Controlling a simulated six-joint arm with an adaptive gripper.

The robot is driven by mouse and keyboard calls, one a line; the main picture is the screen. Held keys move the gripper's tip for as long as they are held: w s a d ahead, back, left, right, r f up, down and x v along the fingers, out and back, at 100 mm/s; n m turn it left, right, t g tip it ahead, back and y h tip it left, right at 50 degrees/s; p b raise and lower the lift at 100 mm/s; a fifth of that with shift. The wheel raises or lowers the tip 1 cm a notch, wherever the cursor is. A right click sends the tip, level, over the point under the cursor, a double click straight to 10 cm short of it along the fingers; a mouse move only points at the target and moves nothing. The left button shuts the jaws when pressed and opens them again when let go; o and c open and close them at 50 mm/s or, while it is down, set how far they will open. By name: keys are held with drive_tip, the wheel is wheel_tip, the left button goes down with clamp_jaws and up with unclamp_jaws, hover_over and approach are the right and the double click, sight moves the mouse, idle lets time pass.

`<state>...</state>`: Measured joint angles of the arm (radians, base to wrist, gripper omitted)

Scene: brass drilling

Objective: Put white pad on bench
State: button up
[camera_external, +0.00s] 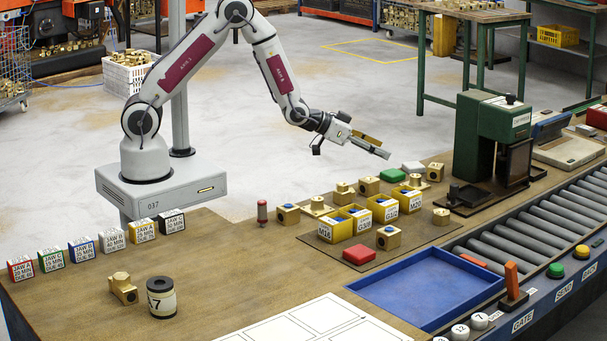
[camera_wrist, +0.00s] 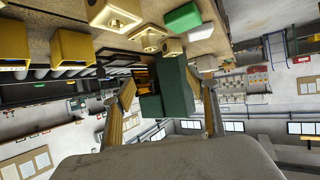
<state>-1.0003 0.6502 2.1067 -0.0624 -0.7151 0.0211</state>
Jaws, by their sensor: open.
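The white pad (camera_external: 413,167) is a small flat block at the back of the bench (camera_external: 215,265), just right of the green pad (camera_external: 392,175) and left of the green press. My gripper (camera_external: 378,147) is in the air above and to the left of the white pad, its jaws apart and nothing between them. In the wrist view my gripper (camera_wrist: 165,103) shows two spread fingers with no object between them. That view is tilted, and the green pad (camera_wrist: 182,18) shows near its top.
Yellow bins (camera_external: 361,219), brass parts (camera_external: 344,194) and a red pad (camera_external: 359,255) crowd the dark mat. The green press (camera_external: 493,140) stands close on the right. A blue tray (camera_external: 428,290) lies in front. Bare bench lies left of the mat.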

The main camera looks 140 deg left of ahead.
drive_tip(key=w+d+r+m+t+h, duration=0.1)
drive_tip(key=w+d+r+h, duration=0.2)
drive_tip(key=d, duration=0.4)
drive_tip(key=w+d+r+m, duration=0.25)
drive_tip(key=d+r, duration=0.25)
drive_tip(key=d, duration=0.3)
drive_tip(key=w+d+r+m+t+h, duration=0.1)
drive_tip(key=w+d+r+h, duration=0.1)
drive_tip(key=w+d+r, duration=0.35)
drive_tip(key=s+d+r+m+h, duration=0.1)
drive_tip(key=s+d+r, duration=0.15)
drive_tip(key=d, duration=0.75)
drive_tip(key=s+d+r+m+h, duration=0.1)
drive_tip(key=s+d+m+h, duration=0.15)
drive_tip(key=d, duration=0.65)
drive_tip(key=s+d+r+m+g+h, duration=0.1)
drive_tip(key=s+d+m, duration=0.3)
drive_tip(key=s+d, duration=1.3)
drive_tip(key=shift+s+r+g+h, duration=0.25)
drive_tip(key=shift+s+g+h, duration=0.5)
drive_tip(key=shift+s+g, duration=0.15)
